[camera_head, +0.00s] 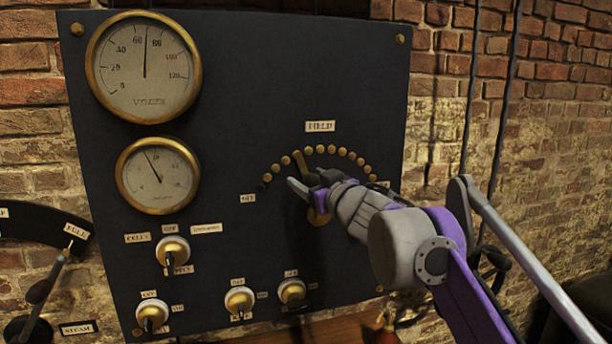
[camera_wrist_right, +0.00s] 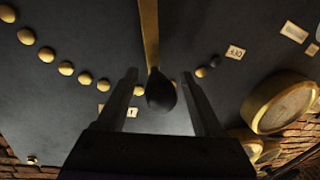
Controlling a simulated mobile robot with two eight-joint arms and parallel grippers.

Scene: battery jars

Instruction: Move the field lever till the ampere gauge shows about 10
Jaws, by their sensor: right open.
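The field lever (camera_head: 301,163) is a brass bar on the dark panel, leaning up and slightly left from its pivot. Its black knob (camera_wrist_right: 160,92) sits between the two fingers of my right gripper (camera_wrist_right: 160,74) in the wrist view, with a gap on each side. The right gripper (camera_head: 304,185) is open and covers much of the lever in the head view. The smaller gauge (camera_head: 158,185), below the volt gauge, has its needle pointing up and left; its numbers are too blurred to read surely. My left gripper is in neither view.
An arc of brass studs (camera_head: 342,152) runs around the lever, with an OFF label (camera_head: 248,198) at its left end. The volt gauge (camera_head: 144,75) is at upper left. Several knobs (camera_head: 239,300) line the lower panel. A steam lever (camera_head: 42,290) stands at far left.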

